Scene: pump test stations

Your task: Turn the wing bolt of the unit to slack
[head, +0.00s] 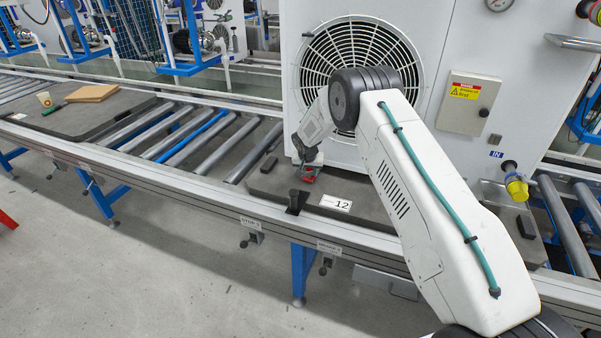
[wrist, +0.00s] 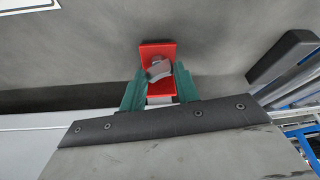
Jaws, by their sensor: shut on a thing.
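The unit (head: 470,45) is a large white cabinet with a round fan grille, standing on a dark pallet (head: 275,184). At its lower front a small red bracket (head: 311,172) sits low by the pallet; in the wrist view the bracket (wrist: 148,51) shows close up. A grey curved piece, which looks like the wing bolt (wrist: 157,70), lies against the red part. My gripper (wrist: 156,76) has its green fingers on either side of the wing bolt and is shut on it. In the head view my gripper (head: 308,160) partly hides this spot, and the wing bolt cannot be made out.
A white label reading 12 (head: 336,202) lies on the pallet, near a black post (head: 294,202) at the rail edge. A black block (wrist: 283,57) stands to the right in the wrist view. A roller conveyor (head: 195,135) runs left to another pallet holding a cup and a brown board.

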